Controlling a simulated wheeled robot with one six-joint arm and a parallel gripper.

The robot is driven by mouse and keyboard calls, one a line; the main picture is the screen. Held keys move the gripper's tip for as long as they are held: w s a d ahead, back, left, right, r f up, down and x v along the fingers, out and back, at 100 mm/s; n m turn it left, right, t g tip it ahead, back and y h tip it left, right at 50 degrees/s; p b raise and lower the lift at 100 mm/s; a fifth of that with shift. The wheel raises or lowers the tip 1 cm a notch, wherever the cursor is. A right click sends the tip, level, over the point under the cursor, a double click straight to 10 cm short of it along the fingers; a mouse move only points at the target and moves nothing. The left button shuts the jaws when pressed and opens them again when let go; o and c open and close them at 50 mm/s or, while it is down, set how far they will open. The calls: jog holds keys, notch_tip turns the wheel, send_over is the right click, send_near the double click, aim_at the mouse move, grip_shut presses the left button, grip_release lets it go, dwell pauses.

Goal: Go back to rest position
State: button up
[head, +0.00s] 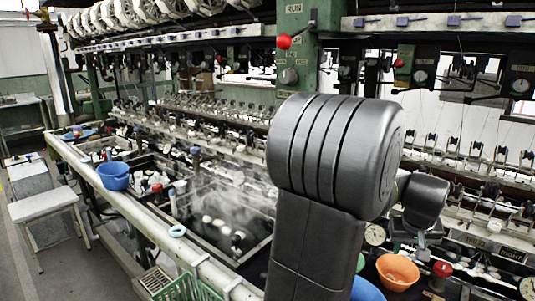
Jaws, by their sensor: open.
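My arm rises through the middle of the head view, with a large dark grey joint in front of the machine and a smaller dark wrist part behind it to the right. I cannot make out my gripper's jaws; the arm hides much of that area. The arm stands in front of the reeling basin and the machine's green post (300,60). I see nothing held.
A long steaming basin (225,232) runs along the machine. A blue bowl (115,177) sits on its ledge, and an orange bowl (397,271) lies right of my arm. A green basket (187,289) is at the front. A stool (43,204) stands left; the aisle floor is open.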

jog(key=x, duration=0.3)
jog(key=shift+w+f, duration=0.1)
jog(key=shift+f, duration=0.25)
notch_tip(320, 180, up, 4)
jog(key=p, duration=0.3)
jog(key=shift+r, duration=0.15)
